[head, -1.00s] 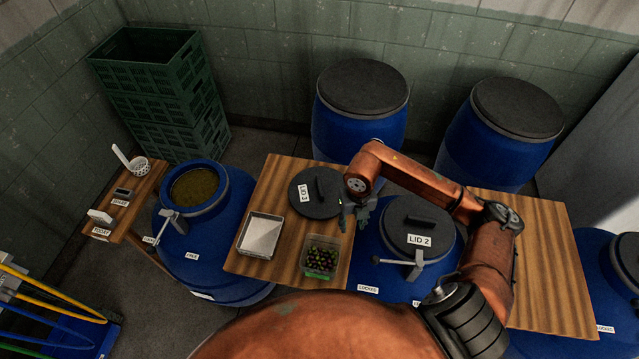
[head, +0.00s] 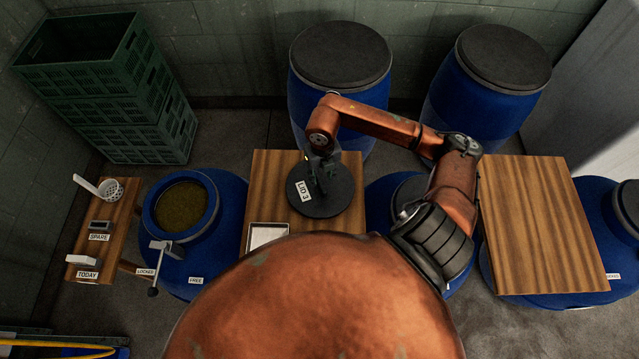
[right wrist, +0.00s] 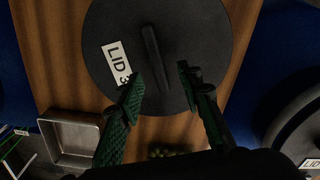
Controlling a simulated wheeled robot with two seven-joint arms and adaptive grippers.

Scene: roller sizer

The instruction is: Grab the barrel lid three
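Barrel lid three is a round dark disc labelled "LID 3" (head: 341,197) lying on a wooden board (head: 270,190) in the head view. It also shows in the right wrist view (right wrist: 200,35), with a raised black bar handle (right wrist: 153,52). My right gripper (head: 321,178) is over the lid in the head view. In the right wrist view its two green-padded fingers (right wrist: 160,82) are apart, one on each side of the handle's near end, with nothing gripped. Whether they touch the lid is unclear. My left gripper is out of view.
An open blue barrel (head: 228,215) with murky contents stands left of the board. A metal tray (right wrist: 68,133) lies near the lid. Lid two (right wrist: 300,125) is to the right. Two closed barrels (head: 340,55) (head: 505,55) and green crates (head: 105,110) stand behind.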

